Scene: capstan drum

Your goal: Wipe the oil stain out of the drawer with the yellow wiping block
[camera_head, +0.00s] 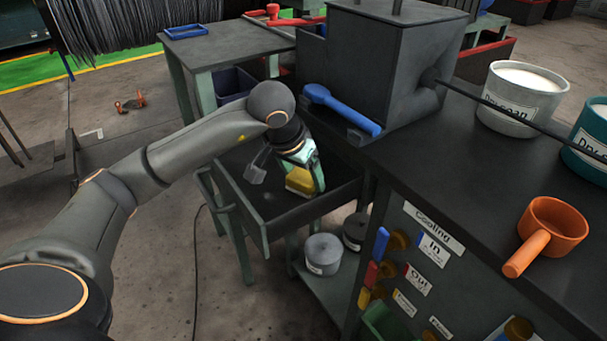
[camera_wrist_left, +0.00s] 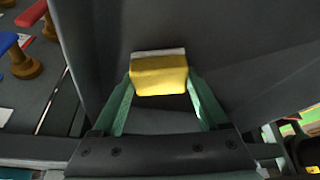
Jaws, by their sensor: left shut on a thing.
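My left gripper (camera_head: 304,176) reaches into the open drawer (camera_head: 305,208) under the dark bench and is shut on the yellow wiping block (camera_head: 299,181). In the left wrist view the block (camera_wrist_left: 160,76) sits between the two green fingers, with a pale strip along its far edge. The block is low inside the drawer. I cannot tell whether it touches the floor. The drawer's inside is dark, and I cannot clearly make out the oil stain. The gripper and block hide part of the drawer floor. My right gripper is not in view.
A grey machine housing with a blue lever (camera_head: 342,109) stands on the bench behind the drawer. An orange cup (camera_head: 551,226) and a white labelled pot (camera_head: 519,104) stand on the benchtop. A grey tin (camera_head: 323,254) sits on the shelf below. A small table (camera_head: 226,46) stands behind.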

